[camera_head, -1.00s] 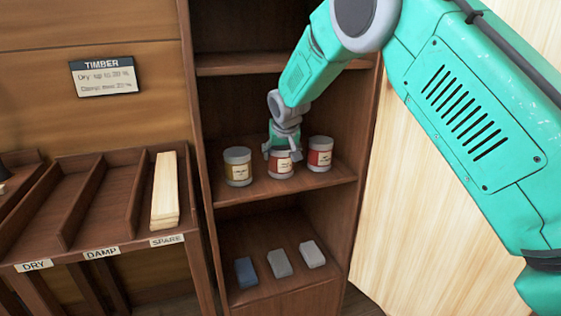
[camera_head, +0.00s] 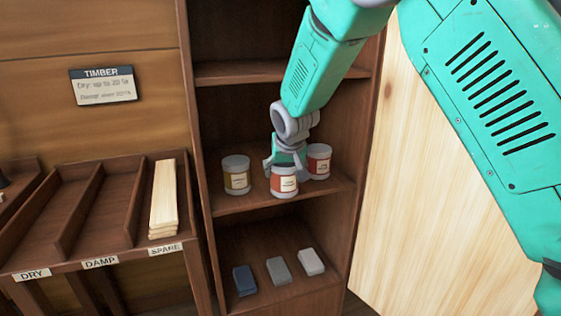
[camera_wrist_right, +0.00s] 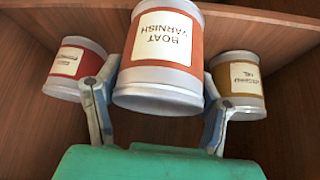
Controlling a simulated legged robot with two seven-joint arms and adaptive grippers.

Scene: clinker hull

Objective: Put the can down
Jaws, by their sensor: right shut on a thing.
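The can (camera_head: 284,183) has an orange-red band and a cream label. In the right wrist view the can (camera_wrist_right: 160,48) appears upside down and its label reads BOAT VARNISH. My right gripper (camera_head: 285,165) is shut on it, with one finger on each side in the right wrist view (camera_wrist_right: 158,108). The can is upright, at the front of the middle shelf (camera_head: 240,201), its base overlapping the shelf's front edge in the picture. Whether it touches the shelf I cannot tell. My left gripper is not in view.
A yellow-banded can (camera_head: 236,176) stands on the shelf to the left, a red-banded can (camera_head: 319,162) to the right and behind. Three blocks, blue (camera_head: 244,281), grey (camera_head: 279,271) and pale (camera_head: 311,262), lie on the lower shelf. Timber bins (camera_head: 100,215) stand at left.

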